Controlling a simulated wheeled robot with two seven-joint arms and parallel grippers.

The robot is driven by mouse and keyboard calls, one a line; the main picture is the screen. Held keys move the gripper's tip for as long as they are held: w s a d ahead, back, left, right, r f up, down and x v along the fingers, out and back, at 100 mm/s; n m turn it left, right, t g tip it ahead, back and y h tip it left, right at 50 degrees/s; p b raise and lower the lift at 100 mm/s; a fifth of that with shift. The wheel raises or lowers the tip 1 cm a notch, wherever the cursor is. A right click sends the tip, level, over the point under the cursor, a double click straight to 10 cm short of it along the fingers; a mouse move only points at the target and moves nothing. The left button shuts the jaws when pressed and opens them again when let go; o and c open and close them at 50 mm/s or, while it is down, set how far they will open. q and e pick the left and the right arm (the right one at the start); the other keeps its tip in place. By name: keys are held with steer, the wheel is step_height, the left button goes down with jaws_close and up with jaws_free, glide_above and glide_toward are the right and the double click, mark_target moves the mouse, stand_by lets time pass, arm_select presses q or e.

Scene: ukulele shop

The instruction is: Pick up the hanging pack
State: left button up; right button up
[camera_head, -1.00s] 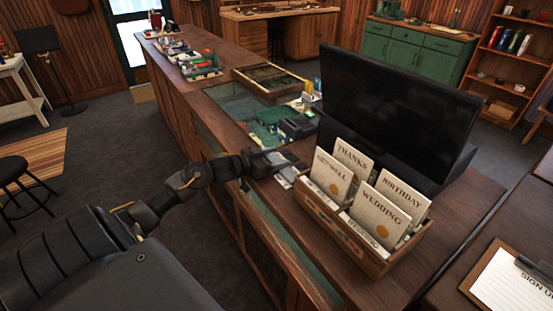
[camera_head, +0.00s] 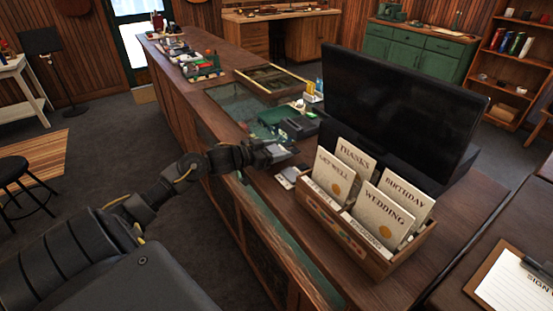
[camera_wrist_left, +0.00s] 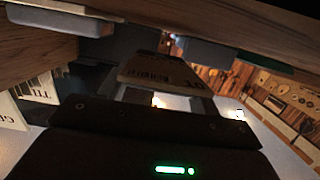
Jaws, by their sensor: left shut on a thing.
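My left arm reaches in from the left in the head view. Its gripper (camera_head: 276,152) is over the counter, left of the card box and near the dark monitor. In the left wrist view the gripper (camera_wrist_left: 158,96) is shut on a tan pack (camera_wrist_left: 160,72) with dark printing. The pack sticks out beyond the fingers; its lettering is too blurred to read whole. In the head view the pack is too small to make out clearly. My right gripper is not in view.
A wooden box (camera_head: 340,232) of greeting cards stands to the right of the gripper. A black monitor (camera_head: 395,105) stands behind it. A small pale item (camera_head: 287,177) lies on the counter just below the gripper. Trays and small goods line the counter farther back.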

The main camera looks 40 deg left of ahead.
arm_select(q)
steer(key=s+r, duration=0.1)
steer(key=s+d+r, duration=0.1)
steer(key=r, duration=0.1)
steer(key=s+d+r, duration=0.1)
steer(key=s+r, duration=0.1)
steer(key=shift+s+d+r, duration=0.1)
steer(key=shift+d, duration=0.05)
steer(key=s+d+r, duration=0.4)
steer(key=s, duration=0.4)
steer(key=shift+d+r, duration=0.15)
stand_by(0.6)
steer(key=shift+s, duration=0.1)
